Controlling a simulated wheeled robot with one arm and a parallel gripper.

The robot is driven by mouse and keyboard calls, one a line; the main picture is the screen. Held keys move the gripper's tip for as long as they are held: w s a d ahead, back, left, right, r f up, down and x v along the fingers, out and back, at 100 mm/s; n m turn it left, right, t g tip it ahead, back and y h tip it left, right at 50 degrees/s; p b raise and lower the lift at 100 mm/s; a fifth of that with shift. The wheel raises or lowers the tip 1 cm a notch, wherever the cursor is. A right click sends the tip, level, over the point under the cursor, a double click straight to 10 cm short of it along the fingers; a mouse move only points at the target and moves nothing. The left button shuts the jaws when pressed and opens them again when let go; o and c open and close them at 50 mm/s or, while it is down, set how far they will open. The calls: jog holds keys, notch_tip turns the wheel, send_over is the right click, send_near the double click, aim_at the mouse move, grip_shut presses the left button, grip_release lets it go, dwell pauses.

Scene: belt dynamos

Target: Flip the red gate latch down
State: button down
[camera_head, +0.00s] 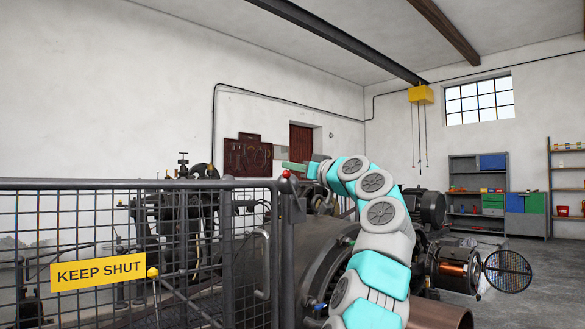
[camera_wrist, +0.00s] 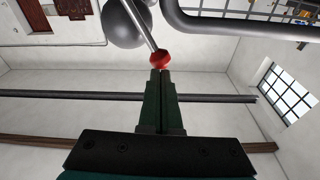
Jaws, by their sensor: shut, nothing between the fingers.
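The red gate latch shows as a small red ball (camera_head: 287,174) on a short lever at the top of the gate's right-hand post, standing up. In the wrist view the red ball (camera_wrist: 161,59) sits at the end of a thin grey rod, just beyond my fingertips. My gripper (camera_head: 284,165) has green fingers and is beside and slightly above the ball in the head view. In the wrist view my gripper (camera_wrist: 160,74) is shut and empty, its tips close to the ball. I cannot tell whether they touch it.
The mesh gate (camera_head: 140,184) with a yellow KEEP SHUT sign (camera_head: 98,272) fills the left front. A curved handle (camera_head: 264,265) is on it. Dark machinery (camera_head: 325,240) stands behind. A thick grey tube (camera_wrist: 235,29) and grey sphere (camera_wrist: 124,24) are near the latch in the wrist view.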

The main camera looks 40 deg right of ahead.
aim_at(284, 173)
jog(key=shift+a+f+n, duration=0.15)
jog(key=shift+a+n, duration=0.15)
jog(key=shift+n, duration=0.1)
jog(key=shift+a+f+n+b, duration=0.3)
jog(key=shift+a+n+b, duration=0.15)
jog(key=shift+n+b, duration=0.05)
jog(key=shift+s+a+f+n+y+b, duration=0.1)
jog(key=shift+a+f+n+y+b, duration=0.2)
jog(key=shift+a+f+n+b, duration=0.25)
jog(key=a+f+n+b, duration=0.1)
jog(key=f+n, duration=0.1)
jog(key=a+f+n+y+b, duration=0.1)
jog(key=a+f+n+b, duration=0.1)
jog(key=n, duration=0.1)
jog(key=a+f+n+g+b, duration=0.1)
jog(key=f+n+b, duration=0.1)
jog(key=n, duration=0.1)
jog(key=shift+s+a+f+y, duration=0.15)
jog(key=shift+a+y, duration=0.05)
jog(key=shift+y, duration=0.2)
jog(key=shift+a+f+n+b, duration=0.2)
jog(key=shift+f+n+b, duration=0.15)
jog(key=shift+f+n, duration=0.15)
jog(key=shift+a+f+n+b, duration=0.15)
jog(key=shift+f+n+b, duration=0.2)
jog(key=shift+f+n, duration=0.15)
jog(key=shift+f+b, duration=0.4)
jog(key=shift+f, duration=0.15)
jog(key=shift+a, duration=0.1)
